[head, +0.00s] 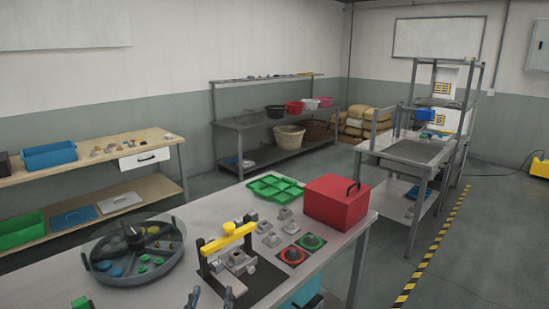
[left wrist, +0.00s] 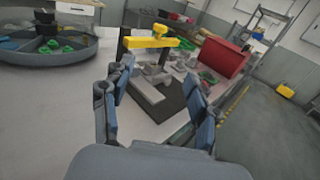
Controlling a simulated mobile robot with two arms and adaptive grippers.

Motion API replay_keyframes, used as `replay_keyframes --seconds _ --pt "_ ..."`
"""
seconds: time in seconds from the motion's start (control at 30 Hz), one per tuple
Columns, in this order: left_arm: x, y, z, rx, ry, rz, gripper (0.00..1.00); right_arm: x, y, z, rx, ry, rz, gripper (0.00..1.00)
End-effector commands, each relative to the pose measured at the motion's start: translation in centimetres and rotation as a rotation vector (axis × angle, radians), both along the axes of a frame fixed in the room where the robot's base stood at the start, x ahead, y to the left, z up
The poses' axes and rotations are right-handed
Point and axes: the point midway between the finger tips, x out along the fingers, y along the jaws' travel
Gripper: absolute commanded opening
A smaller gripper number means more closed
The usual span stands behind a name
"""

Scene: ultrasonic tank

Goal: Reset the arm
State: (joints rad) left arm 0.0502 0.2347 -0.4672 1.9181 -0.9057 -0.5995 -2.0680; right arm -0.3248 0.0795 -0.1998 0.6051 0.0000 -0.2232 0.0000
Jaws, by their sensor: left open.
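My left gripper (head: 211,297) shows at the bottom edge of the head view, at the front of the metal table (head: 175,293). In the left wrist view the gripper (left wrist: 157,72) has its two blue-grey fingers spread apart with nothing held between them. Beyond the fingers is a fixture with a yellow bar (head: 227,238) on a dark mat; the yellow bar also shows in the left wrist view (left wrist: 151,43). My right gripper is in neither view.
A round divided tray (head: 175,272) stands left of the fixture. A green tray (head: 275,187), a red box (head: 337,201), grey parts, and red (head: 292,256) and green (head: 311,242) pieces are behind and right. Bare tabletop lies between round tray and fixture.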

Motion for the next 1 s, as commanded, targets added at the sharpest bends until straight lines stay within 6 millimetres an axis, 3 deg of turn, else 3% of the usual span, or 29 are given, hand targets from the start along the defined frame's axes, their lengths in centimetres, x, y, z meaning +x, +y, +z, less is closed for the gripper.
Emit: replay_keyframes --seconds 0.3,0.57,0.77,1.0 --pt "-2.0 2.2 -2.3 -0.326 0.096 0.094 0.59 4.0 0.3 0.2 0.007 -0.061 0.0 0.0" --pt "-5.2 4.6 -5.4 -0.743 0.204 0.247 0.59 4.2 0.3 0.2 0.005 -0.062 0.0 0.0" --pt "-10.3 6.6 -9.5 -1.249 0.307 0.497 0.59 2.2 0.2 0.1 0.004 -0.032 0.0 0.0" --pt "-19.8 7.6 -14.1 -1.924 0.354 1.007 0.59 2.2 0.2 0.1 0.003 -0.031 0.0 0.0"
